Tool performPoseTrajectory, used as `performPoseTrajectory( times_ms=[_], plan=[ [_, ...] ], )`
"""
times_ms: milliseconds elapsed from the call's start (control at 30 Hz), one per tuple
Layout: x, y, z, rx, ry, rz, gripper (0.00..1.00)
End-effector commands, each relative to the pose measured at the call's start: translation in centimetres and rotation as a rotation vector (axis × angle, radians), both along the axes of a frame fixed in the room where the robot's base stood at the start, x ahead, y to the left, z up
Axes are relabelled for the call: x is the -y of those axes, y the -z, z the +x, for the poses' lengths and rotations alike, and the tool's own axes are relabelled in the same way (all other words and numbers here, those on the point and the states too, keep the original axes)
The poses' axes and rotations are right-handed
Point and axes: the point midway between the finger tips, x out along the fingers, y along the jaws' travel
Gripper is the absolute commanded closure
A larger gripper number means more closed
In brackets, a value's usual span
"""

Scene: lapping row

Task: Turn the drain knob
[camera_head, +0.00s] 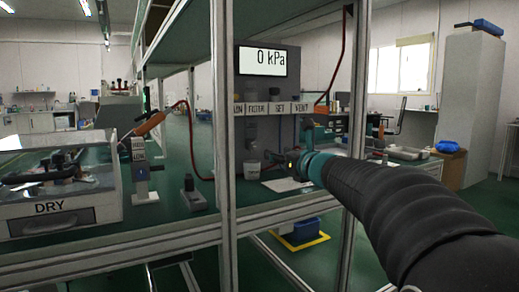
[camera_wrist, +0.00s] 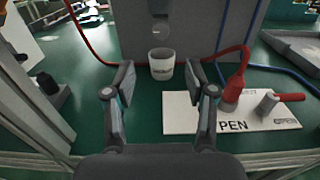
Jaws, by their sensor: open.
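My gripper (camera_wrist: 163,98) is open, with nothing between its two fingers. In the head view a dark filter bowl (camera_head: 251,132) hangs above the cup (camera_head: 251,169). The gripper appears apart from both.
A white plate (camera_wrist: 190,112) with partly hidden lettering bears a red-handled valve (camera_wrist: 268,102), right of the gripper. A red hose (camera_wrist: 215,57) runs nearby. A frame post (camera_head: 222,150) stands left of my arm. A clear-lidded box marked DRY (camera_head: 50,222) is far left. The display (camera_head: 262,61) reads 0 kPa.

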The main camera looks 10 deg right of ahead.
Motion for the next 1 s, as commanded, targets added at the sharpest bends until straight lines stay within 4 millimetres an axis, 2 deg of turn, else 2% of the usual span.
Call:
performPoseTrajectory(
  times_ms=[400, 600, 800, 1000],
  plan=[
    [-2.3, 0.0, 7.4, -0.003, 0.002, 0.004, 0.45],
    [-3.2, 0.0, 10.1, -0.002, 0.003, 0.004, 0.45],
    [-3.6, 0.1, 11.5, -0.002, 0.003, 0.004, 0.45],
    [-3.7, 0.1, 11.7, -0.002, 0.004, 0.004, 0.45]
  ],
)
